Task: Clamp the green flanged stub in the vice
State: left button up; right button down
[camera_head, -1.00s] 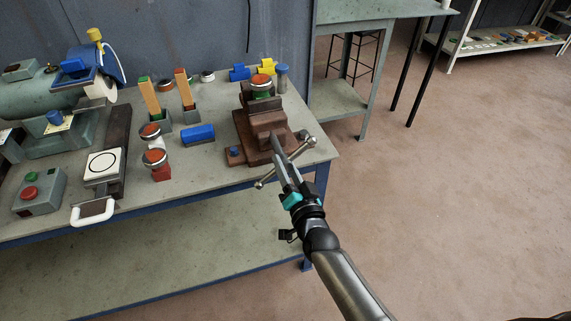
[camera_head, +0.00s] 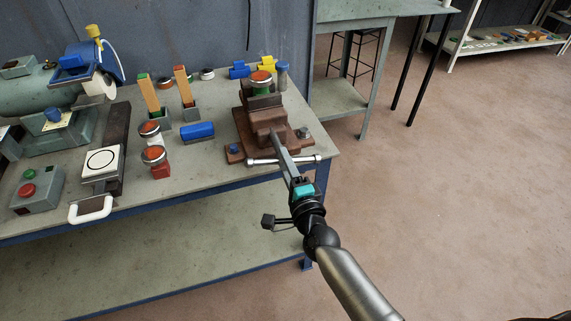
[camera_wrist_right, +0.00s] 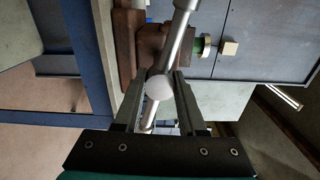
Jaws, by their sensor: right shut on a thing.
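The green flanged stub (camera_head: 261,89), with an orange-brown top face and pale metal rim, stands upright at the top of the brown vice (camera_head: 250,127) near the bench's right end. Its lower part is hidden by the jaws, and I cannot tell how tightly they hold it. My right gripper (camera_head: 277,139) is in front of the vice, shut on the vice handle (camera_head: 305,159), a metal bar with rounded ends lying nearly level. The bar (camera_wrist_right: 172,50) runs between the fingers in the right wrist view, where some green of the stub also shows. My left gripper is not in view.
Left of the vice stand red (camera_head: 160,172) and white flanged stubs and a blue cylinder (camera_head: 197,131). Yellow and blue pieces are behind it. A white-handled plate, a button box (camera_head: 38,190) and a grinder are further left. Floor to the right is clear.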

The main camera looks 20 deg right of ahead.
jog(key=shift+m, duration=1.4)
jog(key=shift+b, duration=0.3)
jog(key=c, duration=0.5)
grip_release()
jog(key=s, duration=1.5)
jog(key=shift+s+d, duration=0.15)
jog(key=shift+d, duration=0.1)
